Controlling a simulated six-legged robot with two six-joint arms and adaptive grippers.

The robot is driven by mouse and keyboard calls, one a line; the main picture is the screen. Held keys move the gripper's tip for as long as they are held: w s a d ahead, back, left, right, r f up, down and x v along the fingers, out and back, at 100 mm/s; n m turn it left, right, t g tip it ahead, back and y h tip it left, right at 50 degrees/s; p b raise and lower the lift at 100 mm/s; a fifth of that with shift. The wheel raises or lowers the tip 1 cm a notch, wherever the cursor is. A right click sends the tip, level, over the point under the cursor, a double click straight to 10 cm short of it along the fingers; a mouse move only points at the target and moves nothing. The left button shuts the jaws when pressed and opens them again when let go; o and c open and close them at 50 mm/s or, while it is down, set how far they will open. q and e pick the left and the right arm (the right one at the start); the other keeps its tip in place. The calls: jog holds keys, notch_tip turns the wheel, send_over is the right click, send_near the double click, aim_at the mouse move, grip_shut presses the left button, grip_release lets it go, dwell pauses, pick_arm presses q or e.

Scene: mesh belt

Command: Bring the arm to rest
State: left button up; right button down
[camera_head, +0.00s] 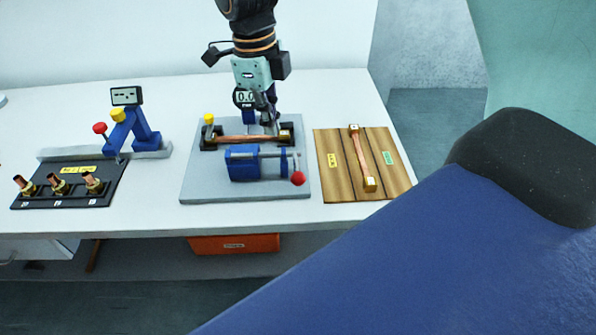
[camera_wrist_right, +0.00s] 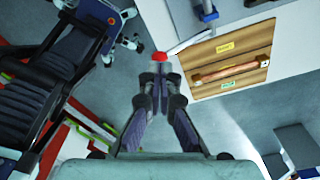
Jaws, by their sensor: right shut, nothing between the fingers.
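My right gripper (camera_head: 270,125) comes down from the top middle of the head view, below a dark wrist with orange rings. It points downward, and its tips overlap the fixture with the blue vise (camera_head: 245,163) in the picture. In the right wrist view my right gripper (camera_wrist_right: 160,80) is shut, its two dark fingers together with nothing between them. A red knob (camera_wrist_right: 158,57) shows just beyond the tips; I cannot tell the gap. My own blue arm link and black elbow fill the lower right of the head view. My left gripper is not in view.
The white table (camera_head: 330,95) carries a wooden board (camera_head: 332,180) with a copper bar (camera_head: 361,158), right of the vise. A copper bar (camera_head: 240,139) lies in the fixture. A black rack (camera_head: 75,190) with several copper fittings stands left. An orange bin (camera_head: 235,244) sits below.

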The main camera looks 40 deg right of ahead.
dwell(0.5)
jog(key=s+a+f+n, duration=0.1)
jog(key=s+f+n, duration=0.5)
jog(key=f, duration=0.4)
jog(key=s+a+f+n, duration=0.1)
jog(key=s+f+n, duration=0.3)
jog(key=f+n, duration=0.45)
jog(key=s+f+n, duration=0.5)
jog(key=s+n, duration=0.2)
jog(key=s, duration=0.2)
jog(key=s+f+n, duration=0.4)
jog(key=s+n, duration=0.3)
jog(key=s, duration=0.2)
notch_tip(320, 180, down, 20)
jog(key=t+b, duration=0.1)
jog(key=b, duration=1.9)
jog(key=shift+f+y, duration=0.15)
jog(key=shift+y, duration=0.15)
